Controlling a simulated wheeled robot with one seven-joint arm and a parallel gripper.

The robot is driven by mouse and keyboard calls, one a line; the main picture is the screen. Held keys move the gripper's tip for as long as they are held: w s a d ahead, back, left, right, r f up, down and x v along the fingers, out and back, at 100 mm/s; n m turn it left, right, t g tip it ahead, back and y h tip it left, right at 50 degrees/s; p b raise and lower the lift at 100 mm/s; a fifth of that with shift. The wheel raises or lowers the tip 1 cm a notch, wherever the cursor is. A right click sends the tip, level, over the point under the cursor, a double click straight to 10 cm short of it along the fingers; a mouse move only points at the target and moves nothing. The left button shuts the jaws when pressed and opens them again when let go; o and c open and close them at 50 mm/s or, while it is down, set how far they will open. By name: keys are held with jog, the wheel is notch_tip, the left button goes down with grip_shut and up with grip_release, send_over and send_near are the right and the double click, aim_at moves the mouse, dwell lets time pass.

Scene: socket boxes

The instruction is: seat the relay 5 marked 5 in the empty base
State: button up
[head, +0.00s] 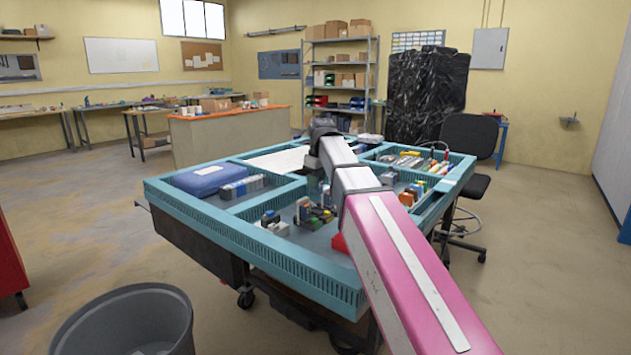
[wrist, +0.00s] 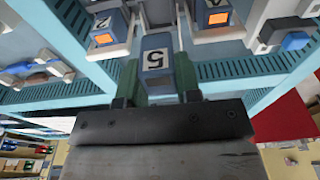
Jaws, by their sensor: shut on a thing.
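The relay 5 (wrist: 156,53), a blue-grey block with a black 5 on a white label, is in the wrist view. My gripper (wrist: 157,72) is shut on it, with a green finger at each side. Beyond it, a relay marked 2 (wrist: 103,28) with an orange patch sits in a pale holder at the upper left. A similar relay (wrist: 214,18) sits in a pale holder at the upper right. I cannot make out the empty base; the held relay covers part of the space between these two. In the head view my arm hides the gripper and the relay 5.
A teal-rimmed table (head: 290,262) with several compartments stands under my arm. A blue case (head: 198,180) lies in its left compartment, and small coloured parts (head: 313,212) fill the middle front. A grey bin (head: 125,325) and a black chair (head: 468,145) stand on the floor nearby.

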jog(key=shift+f, duration=2.5)
jog(key=shift+f, duration=1)
jog(key=o, duration=1.1)
jog(key=shift+c, duration=0.4)
